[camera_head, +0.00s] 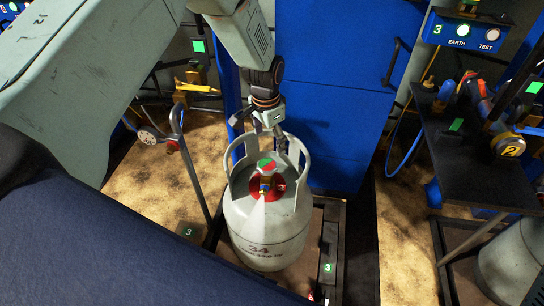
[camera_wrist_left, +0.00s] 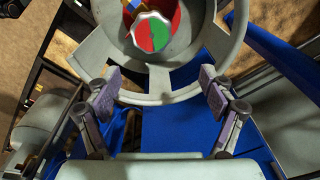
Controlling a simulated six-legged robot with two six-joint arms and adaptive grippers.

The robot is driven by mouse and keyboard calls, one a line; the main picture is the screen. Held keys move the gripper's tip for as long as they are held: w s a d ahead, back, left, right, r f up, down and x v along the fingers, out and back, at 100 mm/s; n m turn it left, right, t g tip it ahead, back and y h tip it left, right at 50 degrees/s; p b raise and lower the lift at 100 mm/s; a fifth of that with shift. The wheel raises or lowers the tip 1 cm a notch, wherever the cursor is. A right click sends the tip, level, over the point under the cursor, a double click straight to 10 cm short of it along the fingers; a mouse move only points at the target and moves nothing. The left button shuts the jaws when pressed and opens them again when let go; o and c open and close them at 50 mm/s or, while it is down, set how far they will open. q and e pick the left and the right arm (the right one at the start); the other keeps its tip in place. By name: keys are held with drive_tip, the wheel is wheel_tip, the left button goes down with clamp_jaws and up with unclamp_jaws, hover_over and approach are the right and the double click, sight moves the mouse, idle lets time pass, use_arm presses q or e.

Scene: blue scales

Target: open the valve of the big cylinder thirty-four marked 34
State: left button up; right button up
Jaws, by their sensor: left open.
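The big grey cylinder (camera_head: 262,225) stands upright on a dark framed platform, with "34" on its lower front. Its valve has a red and green knob (camera_head: 266,166) on top, inside the collar with its handle openings. The knob shows larger in the left wrist view (camera_wrist_left: 151,32), near the top edge. My left gripper (camera_head: 270,128) is open and empty at the far side of the collar. In the left wrist view its two fingers (camera_wrist_left: 160,92) are spread apart, with the collar rim beyond and the knob farther up. My right gripper is not in view.
A blue cabinet (camera_head: 330,80) stands close behind the cylinder. A thin metal handle (camera_head: 190,165) rises on the left. A dark shelf (camera_head: 475,165) with hoses and fittings is on the right, below a blue "EARTH / TEST" box (camera_head: 466,30). Sandy floor (camera_head: 405,235) lies between.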

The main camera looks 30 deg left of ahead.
sight(267, 164)
use_arm(q)
drive_tip(key=shift+s+d+r, duration=0.1)
drive_tip(key=shift+r, duration=0.1)
drive_tip(key=shift+s+r, duration=0.1)
drive_tip(key=shift+s, duration=0.15)
drive_tip(key=shift+s+f+m+g, duration=0.25)
drive_tip(key=shift+s+m+g, duration=0.15)
drive_tip(key=shift+g, duration=0.1)
drive_tip(key=shift+s+f, duration=0.1)
drive_tip(key=shift+f, duration=0.15)
wheel_tip(267, 164, down, 7)
drive_tip(key=b, duration=0.2)
drive_tip(key=shift+b, duration=0.4)
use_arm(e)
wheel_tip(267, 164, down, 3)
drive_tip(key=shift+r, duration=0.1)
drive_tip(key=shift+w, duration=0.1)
use_arm(q)
drive_tip(key=shift+f, duration=0.1)
drive_tip(key=shift+c, duration=0.4)
drive_tip(key=c, duration=1.1)
